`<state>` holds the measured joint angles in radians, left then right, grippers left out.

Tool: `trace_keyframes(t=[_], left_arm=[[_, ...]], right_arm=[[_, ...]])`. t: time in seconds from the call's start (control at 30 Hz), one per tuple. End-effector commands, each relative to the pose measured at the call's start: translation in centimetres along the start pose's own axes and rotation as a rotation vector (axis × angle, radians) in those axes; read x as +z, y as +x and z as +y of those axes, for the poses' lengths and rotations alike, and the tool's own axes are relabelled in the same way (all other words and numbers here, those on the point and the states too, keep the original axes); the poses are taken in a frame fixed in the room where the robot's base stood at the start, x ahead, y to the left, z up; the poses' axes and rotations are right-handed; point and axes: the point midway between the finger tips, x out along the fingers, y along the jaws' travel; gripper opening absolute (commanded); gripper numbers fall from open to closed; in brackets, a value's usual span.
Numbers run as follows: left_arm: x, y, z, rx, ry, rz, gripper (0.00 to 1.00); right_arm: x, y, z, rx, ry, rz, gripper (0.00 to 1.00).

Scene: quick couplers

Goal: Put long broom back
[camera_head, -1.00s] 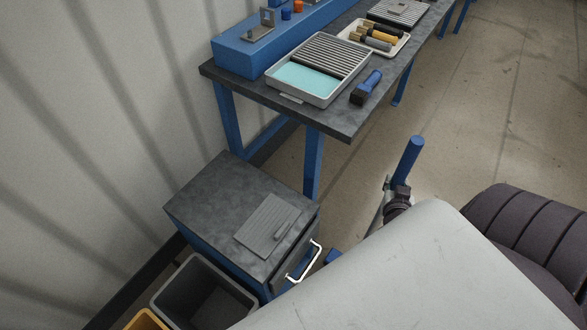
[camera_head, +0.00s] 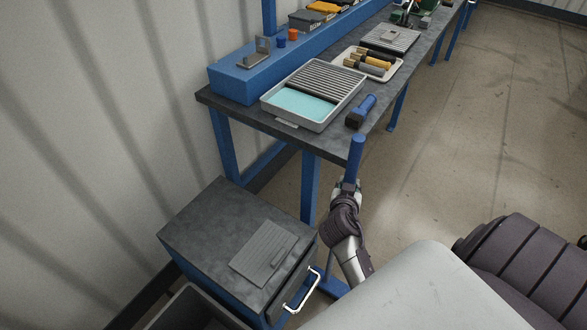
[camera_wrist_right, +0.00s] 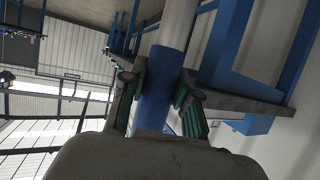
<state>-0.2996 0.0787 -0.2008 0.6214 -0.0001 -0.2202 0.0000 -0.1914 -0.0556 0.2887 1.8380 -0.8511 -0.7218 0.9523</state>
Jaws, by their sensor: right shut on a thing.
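The long broom has a blue grip (camera_head: 356,152) that stands upright in front of the workbench's near corner. Its shaft runs down past my wrist, mostly hidden. A blue piece low on the floor (camera_head: 333,288), beside the drawer cabinet, looks like its head. My right gripper (camera_head: 347,188) is shut around the blue grip, below its top end. In the right wrist view the blue grip (camera_wrist_right: 157,100) sits between both fingers, with a grey shaft (camera_wrist_right: 179,25) beyond it. My left gripper is out of view.
A workbench (camera_head: 330,143) holds a tray with blue liquid (camera_head: 298,104), a blue tool (camera_head: 361,111) and a handle tray (camera_head: 370,66). A drawer cabinet (camera_head: 205,220) with a white handle (camera_head: 300,290) stands close left of the broom. A grey bin (camera_head: 190,312) is at the lower edge. Floor at right is clear.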

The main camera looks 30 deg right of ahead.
Motion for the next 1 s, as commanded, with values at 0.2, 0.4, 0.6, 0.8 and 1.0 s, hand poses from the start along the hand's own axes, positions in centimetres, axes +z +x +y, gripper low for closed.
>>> trace_keyframes(t=[0.2, 0.4, 0.6, 0.8, 1.0], left_arm=[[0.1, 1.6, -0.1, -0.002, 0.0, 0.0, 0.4], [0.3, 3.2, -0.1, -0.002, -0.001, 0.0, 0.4], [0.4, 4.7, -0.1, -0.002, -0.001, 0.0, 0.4], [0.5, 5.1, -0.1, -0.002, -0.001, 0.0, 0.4], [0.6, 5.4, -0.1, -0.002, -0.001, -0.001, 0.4]], right_arm=[[-0.7, 1.7, -5.3, -0.004, 0.001, 0.008, 0.0], [-1.3, 3.1, -10.0, -0.003, 0.001, 0.009, 0.0], [-1.7, 4.3, -13.9, -0.002, 0.001, 0.007, 0.0], [-2.1, 4.7, -15.4, 0.0, -0.001, 0.006, 0.0], [-2.2, 4.8, -16.0, -0.001, 0.0, 0.006, 0.0]])
